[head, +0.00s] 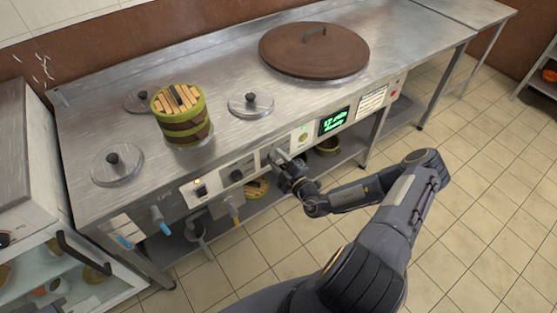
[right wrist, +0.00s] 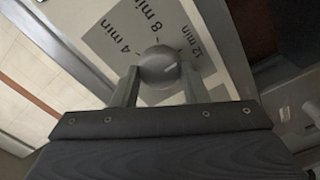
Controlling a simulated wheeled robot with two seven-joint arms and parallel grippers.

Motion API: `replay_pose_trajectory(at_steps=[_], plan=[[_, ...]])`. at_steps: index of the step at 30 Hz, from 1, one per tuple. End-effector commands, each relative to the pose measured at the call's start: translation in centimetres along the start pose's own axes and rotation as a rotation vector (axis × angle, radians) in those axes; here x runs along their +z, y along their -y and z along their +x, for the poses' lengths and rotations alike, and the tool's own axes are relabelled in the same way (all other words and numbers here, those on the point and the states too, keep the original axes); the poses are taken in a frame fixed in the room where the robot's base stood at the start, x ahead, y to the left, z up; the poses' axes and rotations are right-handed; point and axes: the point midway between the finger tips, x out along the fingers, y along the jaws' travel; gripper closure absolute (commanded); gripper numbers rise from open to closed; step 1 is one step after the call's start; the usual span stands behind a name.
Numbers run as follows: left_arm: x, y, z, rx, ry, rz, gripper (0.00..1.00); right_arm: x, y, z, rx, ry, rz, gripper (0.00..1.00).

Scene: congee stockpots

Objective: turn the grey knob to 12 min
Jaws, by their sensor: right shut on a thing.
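The grey knob (right wrist: 158,66) is round and sits on a light panel with a grey dial plate (right wrist: 122,32) marked 4 min, 8 min and 12 min. A faint light line on the knob seems to point up and right, towards the 12 min side; its exact setting is hard to tell. My right gripper (right wrist: 156,84) is shut on the knob, one finger on each side. In the head view my right gripper (head: 279,159) is at the counter's front panel and hides the knob. My left gripper is not in view.
The steel counter (head: 225,70) carries a brown round lid (head: 313,50), a green-banded wooden bucket (head: 182,122) and small metal lids (head: 250,104). On the front panel are a green-lit display (head: 334,121), a black knob (head: 237,175) and taps (head: 160,221). The tiled floor (head: 480,200) at right is clear.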

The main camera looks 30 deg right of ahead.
Motion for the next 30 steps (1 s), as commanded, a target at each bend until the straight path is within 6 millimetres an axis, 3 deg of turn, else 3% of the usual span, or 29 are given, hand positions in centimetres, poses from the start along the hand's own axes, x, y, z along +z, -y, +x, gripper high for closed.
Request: replay_pose_trajectory(at_steps=[14,15,20,30], plan=[[-0.01,-0.01,-0.03,0.0,0.0,0.0,0.79,0.06,0.04,-0.02,-0.001,0.001,0.016,0.83],[-0.01,-0.01,-0.03,0.0,0.0,0.0,0.79,0.06,0.04,-0.02,-0.001,0.001,0.016,0.59],[-0.01,-0.01,-0.03,0.0,0.0,0.0,0.79,0.05,0.03,-0.01,-0.001,0.001,0.016,0.38],[-0.02,-0.02,-0.04,0.0,0.0,0.0,0.79,0.08,0.02,-0.53,-0.001,0.002,0.015,0.38]])
